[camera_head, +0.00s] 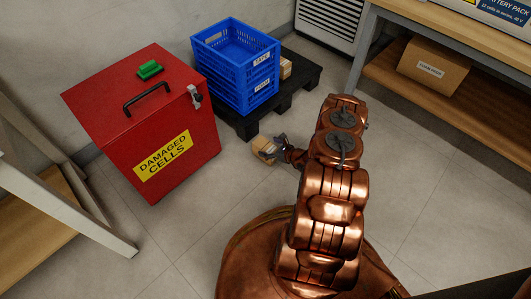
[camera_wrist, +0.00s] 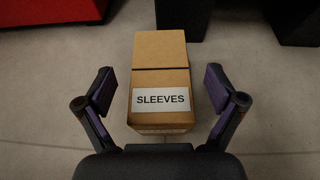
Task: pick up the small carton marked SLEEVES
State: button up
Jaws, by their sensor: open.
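The small brown carton marked SLEEVES (camera_wrist: 160,70) stands on the grey floor, its label facing up in the wrist view. My gripper (camera_wrist: 160,92) is open, with one finger on each side of the carton and a visible gap on both sides. In the head view the carton (camera_head: 264,147) is small and partly hidden by my gripper (camera_head: 270,152), in front of the black pallet. Whether the fingertips are level with the carton's sides is hard to tell.
A red DAMAGED CELLS box (camera_head: 150,120) with a green item (camera_head: 149,69) on its lid stands left. Blue crates (camera_head: 238,65) sit on a black pallet (camera_head: 295,95) behind the carton. A shelf (camera_head: 475,95) holding a larger carton (camera_head: 433,67) is right. Floor around the carton is clear.

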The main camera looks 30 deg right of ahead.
jog(key=shift+x, duration=1.05)
jog(key=c, duration=1.5)
